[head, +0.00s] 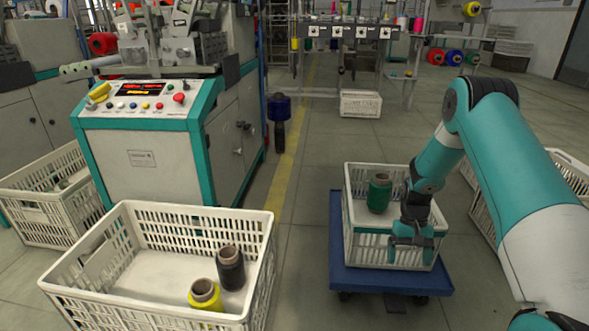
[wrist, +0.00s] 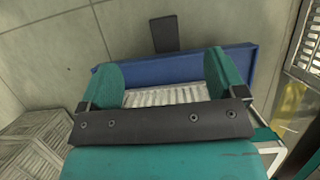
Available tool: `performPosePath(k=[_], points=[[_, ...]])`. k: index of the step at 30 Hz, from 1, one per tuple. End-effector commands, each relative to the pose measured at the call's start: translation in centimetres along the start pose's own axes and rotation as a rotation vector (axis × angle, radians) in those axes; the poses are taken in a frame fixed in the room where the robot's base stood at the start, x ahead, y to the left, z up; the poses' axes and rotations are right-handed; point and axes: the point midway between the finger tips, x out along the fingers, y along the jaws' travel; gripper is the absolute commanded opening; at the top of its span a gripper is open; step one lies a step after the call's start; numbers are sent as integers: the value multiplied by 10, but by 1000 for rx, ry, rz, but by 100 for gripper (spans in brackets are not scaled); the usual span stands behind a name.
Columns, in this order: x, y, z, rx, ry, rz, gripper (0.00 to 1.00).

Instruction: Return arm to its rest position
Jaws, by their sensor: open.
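My teal arm reaches in from the right in the head view. My gripper (head: 412,245) points down at the front side of a white crate (head: 357,240) on a blue dolly (head: 345,278). It is open, with nothing between the fingers. In the wrist view the two teal finger pads (wrist: 165,88) stand wide apart, with the white slatted crate wall (wrist: 165,97) and the blue dolly edge (wrist: 170,68) behind them. A green bobbin (head: 379,194) stands upright in that crate, to the left of and behind my gripper, apart from it.
A white crate (head: 130,312) at the front left holds a black bobbin (head: 230,270) and a yellow bobbin (head: 205,296). A winding machine with a control panel (head: 150,105) stands behind it. More crates stand at far left and right. The floor aisle in the middle is clear.

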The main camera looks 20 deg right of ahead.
Motion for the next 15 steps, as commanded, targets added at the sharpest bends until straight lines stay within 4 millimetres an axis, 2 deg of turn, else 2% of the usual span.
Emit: performPosePath(k=[4, 8, 11, 12, 14, 15], points=[[-11, -8, 4, -20, 12, -1, 89], [-58, -44, 23, -110, 62, -6, 89], [-109, -87, 59, -227, 119, -17, 89], [-129, -106, 78, -281, 143, -23, 89], [-155, -132, 110, -364, 175, -34, 89], [-170, -148, 133, -420, 196, -42, 89]])
